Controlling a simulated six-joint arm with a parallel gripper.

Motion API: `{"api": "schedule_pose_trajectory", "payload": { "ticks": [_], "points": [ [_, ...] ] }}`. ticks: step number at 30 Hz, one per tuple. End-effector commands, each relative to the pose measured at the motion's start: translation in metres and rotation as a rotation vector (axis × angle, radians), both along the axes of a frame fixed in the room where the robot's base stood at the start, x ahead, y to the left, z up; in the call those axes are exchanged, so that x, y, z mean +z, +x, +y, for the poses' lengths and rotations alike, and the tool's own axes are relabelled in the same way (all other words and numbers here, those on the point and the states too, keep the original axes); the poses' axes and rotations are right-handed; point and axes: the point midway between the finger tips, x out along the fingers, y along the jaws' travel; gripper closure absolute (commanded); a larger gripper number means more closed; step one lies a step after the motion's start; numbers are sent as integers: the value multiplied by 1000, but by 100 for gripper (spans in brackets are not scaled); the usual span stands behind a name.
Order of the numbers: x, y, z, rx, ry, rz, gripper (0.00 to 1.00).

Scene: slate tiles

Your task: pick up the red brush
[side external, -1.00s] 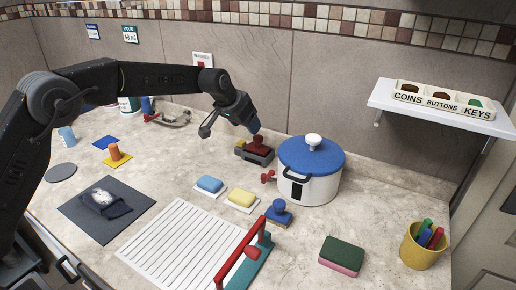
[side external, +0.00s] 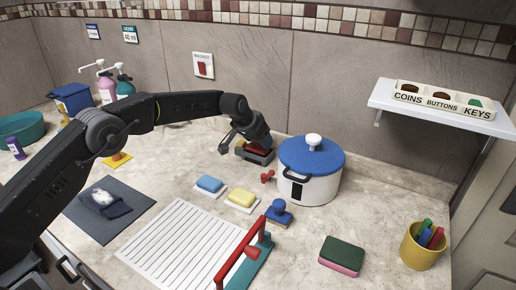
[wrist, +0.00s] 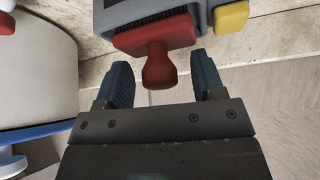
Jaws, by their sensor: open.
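The red brush (wrist: 156,66) has a rounded knob handle and a wide head. It sits on a grey holder (wrist: 205,12) beside a yellow piece (wrist: 231,17). In the side external view the red brush (side external: 257,150) is partly covered by my gripper, left of the blue-lidded pot. My gripper (wrist: 160,62) is open, with its two blue-padded fingers on either side of the knob. Gaps show between the knob and both fingers. The brush is not held.
The white pot with a blue lid (side external: 311,158) stands close on the right of the holder. A small red item (side external: 267,177) lies in front. Blue (side external: 209,184) and yellow (side external: 242,198) sponges and a blue brush (side external: 278,212) are nearer the front.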

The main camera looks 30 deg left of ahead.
Motion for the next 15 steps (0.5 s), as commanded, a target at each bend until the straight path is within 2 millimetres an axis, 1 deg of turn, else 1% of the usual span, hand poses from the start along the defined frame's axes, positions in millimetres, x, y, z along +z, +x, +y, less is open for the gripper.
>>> {"api": "schedule_pose_trajectory", "payload": {
  "ticks": [3, 15],
  "points": [
    [0, 0, 0, 0, 0, 0, 39],
    [1, 0, 0, 0, 0, 0, 77]
  ]
}}
